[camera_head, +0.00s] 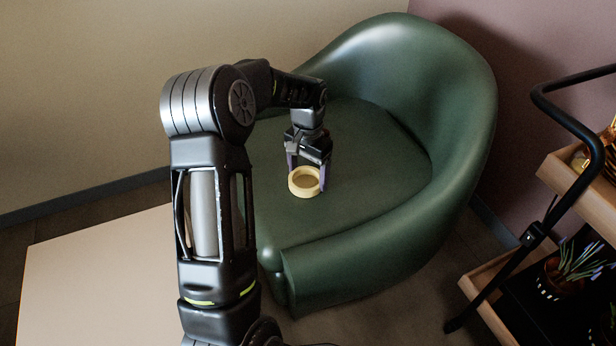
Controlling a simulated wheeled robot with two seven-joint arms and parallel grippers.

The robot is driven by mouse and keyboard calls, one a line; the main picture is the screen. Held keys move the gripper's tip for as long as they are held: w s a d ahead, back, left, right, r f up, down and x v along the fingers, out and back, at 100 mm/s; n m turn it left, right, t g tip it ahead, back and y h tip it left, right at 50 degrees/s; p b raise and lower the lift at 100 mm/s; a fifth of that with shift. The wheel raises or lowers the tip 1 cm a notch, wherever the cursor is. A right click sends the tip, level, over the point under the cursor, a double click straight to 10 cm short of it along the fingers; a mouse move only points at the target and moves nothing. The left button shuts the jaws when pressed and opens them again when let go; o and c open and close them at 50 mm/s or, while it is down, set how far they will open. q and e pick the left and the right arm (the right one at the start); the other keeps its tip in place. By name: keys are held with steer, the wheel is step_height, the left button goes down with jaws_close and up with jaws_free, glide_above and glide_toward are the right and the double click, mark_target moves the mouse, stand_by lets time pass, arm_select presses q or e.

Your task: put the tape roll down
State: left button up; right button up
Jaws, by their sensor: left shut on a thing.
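The tape roll (304,187) is a pale yellow ring, lying flat with its hole facing up. It is at the seat of the green armchair (372,150), near the middle of the cushion. My left gripper (307,172) points down from above, with its purple fingers shut on the tape roll. I cannot tell whether the roll's underside touches the cushion. My right gripper is not in view.
The armchair's curved back and arm (455,100) rise behind and to the right of the gripper. A beige tabletop (100,285) is at the lower left. A trolley with a black handle (575,125) and a potted plant (563,278) stands at the right. The cushion around the roll is clear.

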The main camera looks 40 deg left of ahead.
arm_select(q)
steer(key=shift+f, duration=0.1)
steer(key=o, duration=1.4)
steer(key=shift+c, duration=0.2)
step_height(320, 180, up, 12)
steer(key=p, duration=0.4)
steer(key=shift+p, duration=0.3)
